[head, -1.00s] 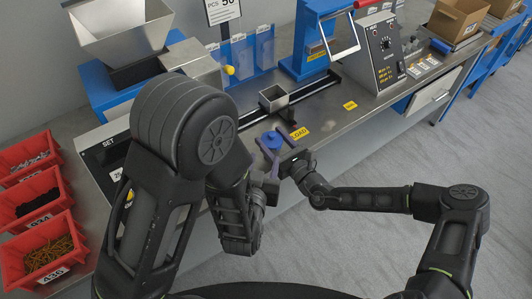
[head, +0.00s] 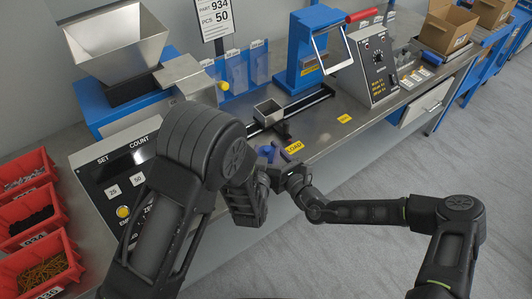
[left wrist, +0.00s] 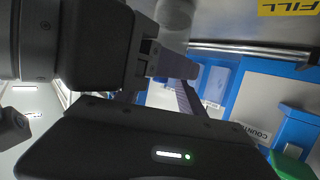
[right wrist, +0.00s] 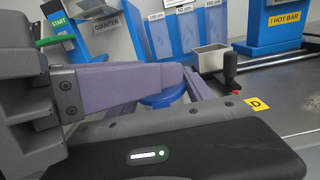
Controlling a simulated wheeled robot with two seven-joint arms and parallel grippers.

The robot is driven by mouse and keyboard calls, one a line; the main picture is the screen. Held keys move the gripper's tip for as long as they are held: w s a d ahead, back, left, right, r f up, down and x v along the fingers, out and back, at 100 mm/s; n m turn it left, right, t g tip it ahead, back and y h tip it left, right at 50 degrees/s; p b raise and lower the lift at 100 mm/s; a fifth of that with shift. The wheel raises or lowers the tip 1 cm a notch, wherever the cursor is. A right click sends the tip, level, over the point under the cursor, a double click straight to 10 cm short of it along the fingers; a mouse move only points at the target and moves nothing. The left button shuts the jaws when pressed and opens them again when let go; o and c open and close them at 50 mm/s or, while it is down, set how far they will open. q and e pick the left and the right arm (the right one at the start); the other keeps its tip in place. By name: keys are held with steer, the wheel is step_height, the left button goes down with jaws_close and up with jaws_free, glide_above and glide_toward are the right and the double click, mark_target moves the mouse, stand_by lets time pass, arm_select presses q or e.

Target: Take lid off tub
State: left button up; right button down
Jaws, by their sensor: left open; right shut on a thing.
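The blue round lid (head: 266,152) is on the bench beside the yellow LOAD label. In the right wrist view the lid (right wrist: 165,97) shows partly, behind and below a purple finger. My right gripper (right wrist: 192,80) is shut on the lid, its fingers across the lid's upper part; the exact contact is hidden. The tub under the lid cannot be made out. My left gripper (left wrist: 193,86) is open, with nothing visible between its purple fingers. In the head view it is largely hidden by my left arm, close to the right gripper.
A small metal bin (head: 268,112) stands behind the lid by a dark rail. The counter with its hopper (head: 118,40) is at left, and a blue press (head: 312,50) and a control box (head: 376,62) are at the back. Red bins (head: 35,215) are at far left.

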mark_target(266, 147)
arm_select(q)
jaws_close()
stand_by(0.4)
steer(key=shift+r, duration=0.2)
stand_by(0.3)
steer(key=shift+d+r, duration=0.15)
steer(key=shift+r, duration=0.95)
arm_select(e)
steer(key=shift+d+f, duration=0.15)
steer(key=shift+f, duration=0.2)
arm_select(q)
steer(key=shift+w, duration=0.1)
steer(key=shift+r, duration=0.15)
steer(key=shift+r+n+y, duration=0.3)
steer(key=shift+n+y, duration=0.3)
steer(key=shift+y, duration=0.4)
steer(key=shift+f, duration=0.2)
arm_select(e)
steer(key=shift+r, duration=0.1)
